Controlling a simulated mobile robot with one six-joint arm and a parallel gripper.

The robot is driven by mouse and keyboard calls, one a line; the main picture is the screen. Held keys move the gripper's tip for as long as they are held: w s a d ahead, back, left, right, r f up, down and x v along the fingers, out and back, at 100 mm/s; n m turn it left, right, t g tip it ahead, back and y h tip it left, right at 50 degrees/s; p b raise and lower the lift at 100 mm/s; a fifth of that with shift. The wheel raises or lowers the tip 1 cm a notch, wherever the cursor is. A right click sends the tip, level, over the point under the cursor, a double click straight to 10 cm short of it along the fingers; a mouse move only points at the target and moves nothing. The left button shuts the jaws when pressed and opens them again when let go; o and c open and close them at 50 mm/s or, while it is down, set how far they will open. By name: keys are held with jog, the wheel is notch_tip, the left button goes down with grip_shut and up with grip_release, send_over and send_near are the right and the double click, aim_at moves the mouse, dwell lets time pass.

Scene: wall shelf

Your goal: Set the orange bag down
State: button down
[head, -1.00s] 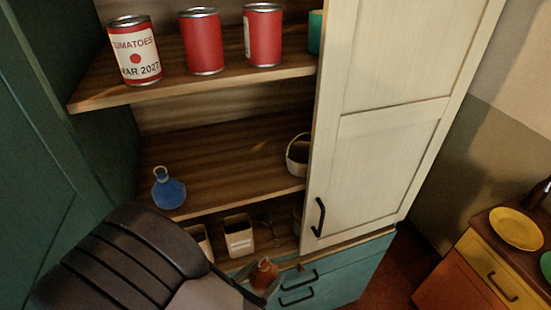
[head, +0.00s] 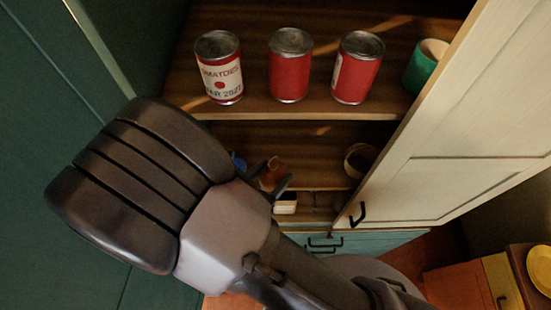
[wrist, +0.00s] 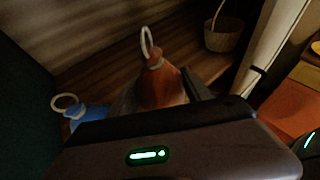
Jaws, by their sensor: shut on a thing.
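The orange bag (wrist: 162,85) has a pale ring on top and is between the fingers of my gripper (wrist: 163,93) in the wrist view. In the head view my gripper (head: 273,178) is shut on the orange bag (head: 270,173), in front of the middle shelf (head: 306,143). The bag looks upright; its lower part is hidden by my gripper. I cannot tell whether it touches the shelf boards. A blue bag (wrist: 88,115) with a ring stands to the left, partly hidden; it barely shows in the head view (head: 238,163).
A basket (wrist: 223,34) stands to the right on the same shelf, near the cream door (head: 450,150). Several cans, including a tomato can (head: 219,70), and a green cup (head: 426,66) stand on the upper shelf. Bare board lies between the bags and the basket.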

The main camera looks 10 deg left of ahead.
jog(key=w, duration=0.2)
jog(key=w+a, duration=0.1)
jog(key=w, duration=0.1)
jog(key=shift+w+f, duration=0.15)
jog(key=shift+f, duration=0.05)
jog(key=shift+w+a+f, duration=0.15)
jog(key=shift+w, duration=0.1)
notch_tip(320, 180, down, 4)
jog(key=b, duration=0.2)
jog(key=shift+w+r+b, duration=0.1)
jog(key=shift+r+b, duration=0.15)
jog(key=shift+b, duration=0.05)
jog(key=shift+r, duration=0.15)
jog(key=c, duration=0.7)
grip_release()
jog(key=shift+c, duration=0.2)
